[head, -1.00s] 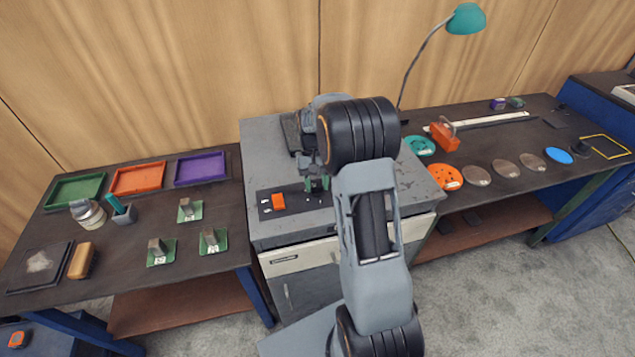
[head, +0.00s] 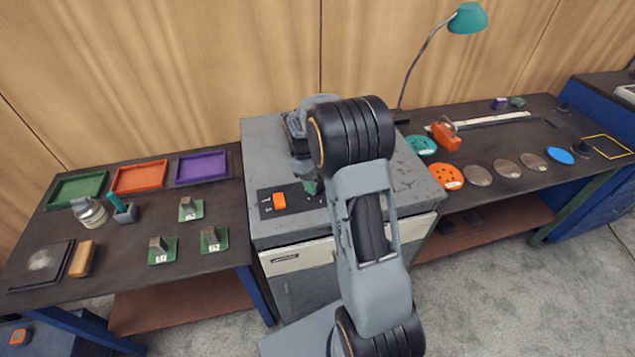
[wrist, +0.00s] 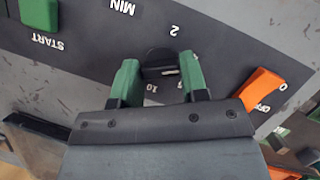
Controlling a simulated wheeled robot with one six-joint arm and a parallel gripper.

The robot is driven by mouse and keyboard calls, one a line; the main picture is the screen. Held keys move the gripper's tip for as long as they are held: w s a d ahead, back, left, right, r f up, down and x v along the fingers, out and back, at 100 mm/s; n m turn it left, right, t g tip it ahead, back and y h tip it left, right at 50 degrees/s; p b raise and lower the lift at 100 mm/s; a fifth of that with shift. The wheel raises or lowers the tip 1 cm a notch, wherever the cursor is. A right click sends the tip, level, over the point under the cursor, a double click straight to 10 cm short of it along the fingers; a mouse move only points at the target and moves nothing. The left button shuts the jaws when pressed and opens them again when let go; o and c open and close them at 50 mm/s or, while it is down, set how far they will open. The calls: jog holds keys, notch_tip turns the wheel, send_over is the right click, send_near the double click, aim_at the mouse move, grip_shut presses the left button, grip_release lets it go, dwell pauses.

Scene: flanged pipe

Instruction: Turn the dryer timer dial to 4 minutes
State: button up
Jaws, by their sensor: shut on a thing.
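The timer dial (wrist: 158,60) is a round black knob on a dark panel (wrist: 85,45) in the wrist view. A "2" is printed above it and a "10" below it; other numbers are partly hidden by my fingers. A short pale mark shows on the dial's right side, but its exact reading is unclear. My gripper (wrist: 160,78) has green fingertips on either side of the dial and is shut on it. In the head view my gripper (head: 311,187) is at the panel on top of the grey cabinet (head: 265,150), and the dial is hidden there.
An orange switch (wrist: 262,90), labelled "OFF" on one side, is to the right of my gripper in the wrist view. A green button (wrist: 40,14) labelled "START" is at upper left. Tables with trays (head: 138,177) and discs (head: 446,176) flank the cabinet.

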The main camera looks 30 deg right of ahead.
dwell(0.4)
jog(key=o, duration=0.9)
jog(key=shift+r, duration=0.1)
jog(key=b+v, duration=0.1)
jog(key=v, duration=1.2)
jog(key=shift+a+r, duration=0.1)
jog(key=shift+r, duration=0.15)
